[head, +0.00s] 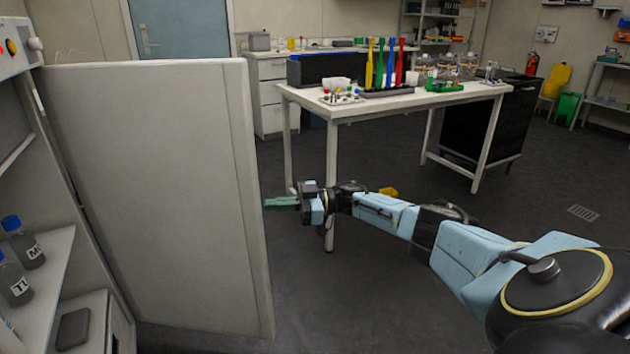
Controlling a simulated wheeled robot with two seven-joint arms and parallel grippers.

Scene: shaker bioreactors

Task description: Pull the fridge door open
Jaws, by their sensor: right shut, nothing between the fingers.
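The fridge door (160,190) is a large white panel in the left half of the head view. It stands swung open, and the inside of the fridge shows to its left. My right gripper (268,202) is just right of the door's free edge, with its green fingers shut and pointing left toward that edge. Nothing shows between the fingers. I cannot tell whether the fingertips touch the door. The handle is hidden. My left gripper is not in view.
Bottles with blue caps (22,242) stand on a fridge shelf (50,262) at the left. A white table (400,103) with lab tools stands behind my right arm, one leg close behind the gripper. The dark floor (370,300) in front is clear.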

